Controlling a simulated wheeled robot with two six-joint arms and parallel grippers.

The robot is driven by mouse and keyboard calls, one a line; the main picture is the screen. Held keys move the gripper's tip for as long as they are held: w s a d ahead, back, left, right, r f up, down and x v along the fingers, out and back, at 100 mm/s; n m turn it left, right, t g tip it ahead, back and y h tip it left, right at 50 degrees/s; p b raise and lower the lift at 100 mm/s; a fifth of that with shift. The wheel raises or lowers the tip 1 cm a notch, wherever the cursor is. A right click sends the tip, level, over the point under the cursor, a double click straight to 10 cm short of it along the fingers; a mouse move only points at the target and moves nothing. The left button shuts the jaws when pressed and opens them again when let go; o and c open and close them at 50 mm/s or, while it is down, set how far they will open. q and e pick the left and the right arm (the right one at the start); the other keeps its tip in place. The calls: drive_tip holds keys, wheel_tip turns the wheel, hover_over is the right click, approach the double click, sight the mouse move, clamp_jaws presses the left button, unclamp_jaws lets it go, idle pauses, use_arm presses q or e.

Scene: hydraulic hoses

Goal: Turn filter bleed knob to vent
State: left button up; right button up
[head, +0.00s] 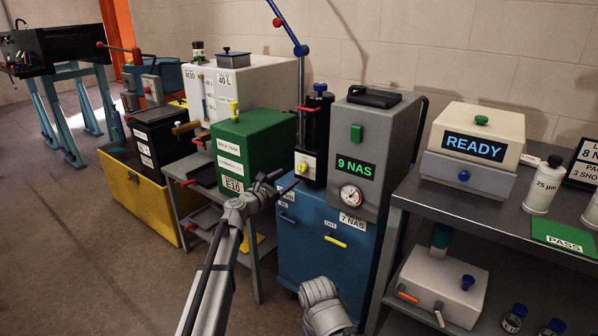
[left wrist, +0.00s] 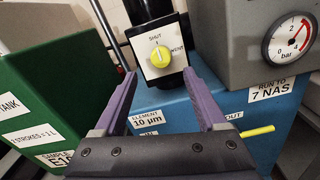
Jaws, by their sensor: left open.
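The yellow bleed knob (left wrist: 160,57) sits on a white plate marked SHUT at the top and VENT at the right, in the left wrist view. Its ridge stands about upright, toward SHUT. The plate is on the black filter housing (head: 316,130), where the knob (head: 303,167) also shows in the head view. My left gripper (head: 279,181) is open and empty in front of the housing. In the left wrist view its purple fingers (left wrist: 158,76) point toward the knob, one low on each side, apart from it. My right gripper is out of view; only a grey arm link shows.
A green tank (head: 250,150) stands left of the housing. A grey unit with a gauge (head: 352,194) and a 9 NAS display stands right, on the blue cart (head: 310,235). A blue-handled lever (head: 288,28) rises behind. A bench (head: 500,225) is at right.

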sight(300, 169)
use_arm(q)
drive_tip(key=shift+w+d, duration=0.1)
drive_tip(key=x, duration=0.7)
drive_tip(key=shift+w+d, duration=0.2)
drive_tip(key=shift+c, duration=0.3)
clamp_jaws()
